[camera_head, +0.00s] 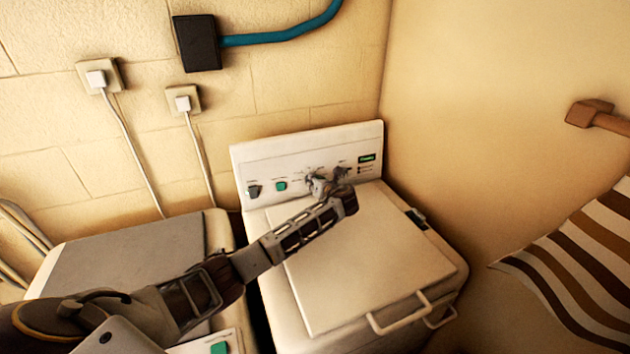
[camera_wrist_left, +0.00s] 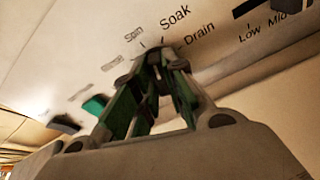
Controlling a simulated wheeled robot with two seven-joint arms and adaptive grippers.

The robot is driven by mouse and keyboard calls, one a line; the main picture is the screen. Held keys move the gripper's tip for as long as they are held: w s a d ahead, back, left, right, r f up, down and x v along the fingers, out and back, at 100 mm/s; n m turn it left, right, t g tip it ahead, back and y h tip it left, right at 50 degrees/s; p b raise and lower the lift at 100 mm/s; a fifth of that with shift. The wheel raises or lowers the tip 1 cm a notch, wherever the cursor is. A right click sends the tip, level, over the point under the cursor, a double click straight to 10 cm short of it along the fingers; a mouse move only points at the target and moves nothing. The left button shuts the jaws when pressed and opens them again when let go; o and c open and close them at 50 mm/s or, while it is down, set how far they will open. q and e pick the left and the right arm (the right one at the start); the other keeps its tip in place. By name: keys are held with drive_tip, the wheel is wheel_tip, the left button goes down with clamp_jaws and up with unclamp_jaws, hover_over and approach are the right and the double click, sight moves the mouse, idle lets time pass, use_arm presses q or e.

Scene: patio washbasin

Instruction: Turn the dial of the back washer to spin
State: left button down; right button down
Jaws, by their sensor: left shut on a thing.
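The back washer (camera_head: 350,255) is white, with a closed lid and an upright control panel (camera_head: 262,163) at its rear. My left gripper (camera_head: 328,181) reaches over the lid to the middle of this panel. In the left wrist view the gripper (camera_wrist_left: 154,72) is shut on the dial, just below the printed labels Spin, Soak and Drain. The fingers cover most of the dial, so I cannot tell where it points. Spin (camera_wrist_left: 133,34) is up and left of the fingertips, Soak (camera_wrist_left: 175,17) above them, Drain (camera_wrist_left: 199,33) to their right. My right gripper is not in view.
Another washer (camera_head: 125,255) with a grey lid stands at the left, under my left arm. A green button (camera_head: 281,185) is left of the gripper on the panel. A wall is close on the right, with a striped cloth (camera_head: 580,270) in front.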

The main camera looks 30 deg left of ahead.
use_arm(q)
drive_tip(key=shift+n, duration=1.4)
drive_tip(key=shift+t, duration=0.3)
drive_tip(key=c, duration=1.5)
unclamp_jaws()
drive_tip(key=shift+o, duration=0.2)
drive_tip(key=shift+s, duration=0.15)
drive_tip(key=shift+r+v, duration=0.15)
drive_tip(key=shift+v, duration=2.8)
drive_tip(key=shift+r+v, duration=0.1)
drive_tip(key=shift+v, duration=2.9)
drive_tip(key=shift+a, duration=0.1)
